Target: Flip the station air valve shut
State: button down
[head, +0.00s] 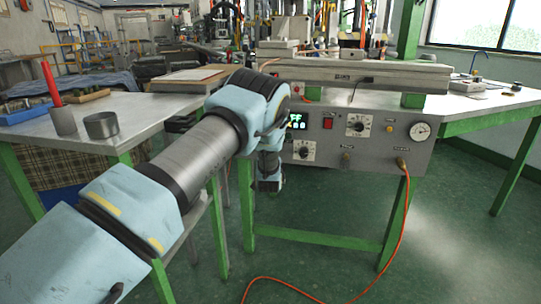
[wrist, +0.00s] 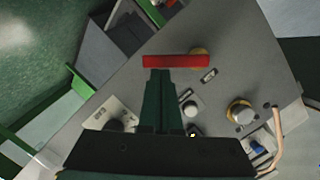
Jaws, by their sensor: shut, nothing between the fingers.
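The air valve's red lever (wrist: 172,62) lies crosswise in the upper middle of the wrist view. A brass fitting (wrist: 200,51) shows behind its right end. My gripper (wrist: 160,73) is shut and empty, its dark fingertips just below the left half of the lever. I cannot tell whether they touch it. In the head view my arm reaches to the left part of the grey station panel (head: 375,155). The lever and the fingertips are not discernible there, where my arm covers that part of the panel.
The panel carries a pressure gauge (head: 420,131), a red switch (head: 328,122) and dials. An orange hose (head: 405,205) runs from it to the floor. A side table (head: 140,103) at left holds a metal cup (head: 102,125). The floor before the station is mostly clear.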

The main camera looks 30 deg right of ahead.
jog(key=f+m+b, duration=0.1)
jog(key=m, duration=0.1)
jog(key=w+a+f+m+t+b, duration=0.1)
jog(key=m+b, duration=0.2)
jog(key=b, duration=0.1)
jog(key=shift+w+a+f+m+t, duration=0.15)
jog(key=shift+a+f+m+t, duration=0.05)
jog(key=shift+f+m+t, duration=0.2)
